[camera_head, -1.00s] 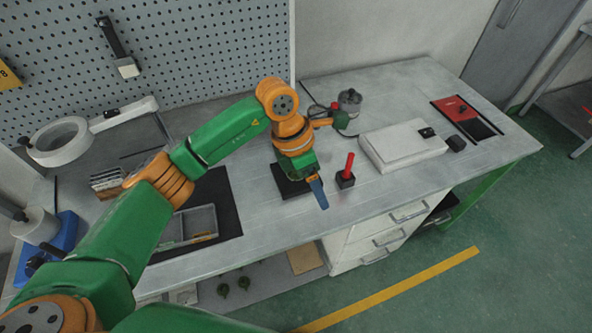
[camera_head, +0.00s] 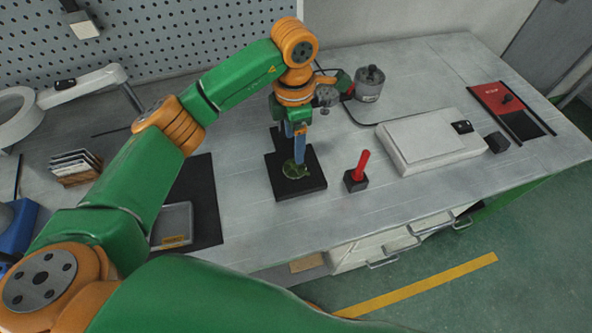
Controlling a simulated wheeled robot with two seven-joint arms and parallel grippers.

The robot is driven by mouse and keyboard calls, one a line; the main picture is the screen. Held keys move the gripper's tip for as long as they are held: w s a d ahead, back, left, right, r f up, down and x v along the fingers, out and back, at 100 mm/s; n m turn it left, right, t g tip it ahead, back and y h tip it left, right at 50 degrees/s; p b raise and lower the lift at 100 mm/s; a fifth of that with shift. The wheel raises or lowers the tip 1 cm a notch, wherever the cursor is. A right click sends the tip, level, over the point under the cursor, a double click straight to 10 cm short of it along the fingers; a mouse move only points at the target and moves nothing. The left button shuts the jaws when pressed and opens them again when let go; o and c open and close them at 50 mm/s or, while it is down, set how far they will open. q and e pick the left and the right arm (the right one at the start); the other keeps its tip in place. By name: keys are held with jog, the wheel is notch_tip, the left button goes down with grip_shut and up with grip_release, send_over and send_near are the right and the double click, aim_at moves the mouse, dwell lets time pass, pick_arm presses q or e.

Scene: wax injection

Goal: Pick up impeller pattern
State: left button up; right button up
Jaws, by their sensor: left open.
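A small green, finned piece, which looks like the impeller pattern (camera_head: 293,171), lies on a square black pad (camera_head: 315,184) near the middle of the bench. My left arm reaches in from the left, and its left gripper (camera_head: 299,161) points down with blue fingers at the piece. The gripper is open. The fingers overlap the piece's upper edge in the picture; I cannot tell whether they touch it. They hide part of it. My right gripper is not in view.
A red-handled tool in a black block (camera_head: 357,172) stands just right of the pad. Further right are a white flat box (camera_head: 425,140) and a red-and-black tray (camera_head: 508,107). A grey pot (camera_head: 369,82) stands behind. A dark mat (camera_head: 205,205) lies to the left.

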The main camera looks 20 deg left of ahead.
aim_at(294, 164)
pick_arm(q)
jog(key=shift+f, duration=0.8)
jog(key=shift+w+f, duration=0.2)
jog(key=shift+f, duration=0.1)
jog(key=f, duration=0.1)
jog(key=f+p, duration=0.1)
jog(key=f, duration=0.1)
jog(key=f+p, duration=0.1)
jog(key=f, duration=0.1)
jog(key=shift+w+a+f, duration=0.15)
jog(key=shift+w+f, duration=0.1)
jog(key=shift+w, duration=0.05)
jog(key=shift+w+f, duration=0.1)
jog(key=shift+f, duration=0.35)
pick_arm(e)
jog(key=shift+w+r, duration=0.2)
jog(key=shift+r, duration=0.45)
pick_arm(q)
jog(key=c, duration=1)
jog(key=shift+s, duration=0.2)
grip_shut()
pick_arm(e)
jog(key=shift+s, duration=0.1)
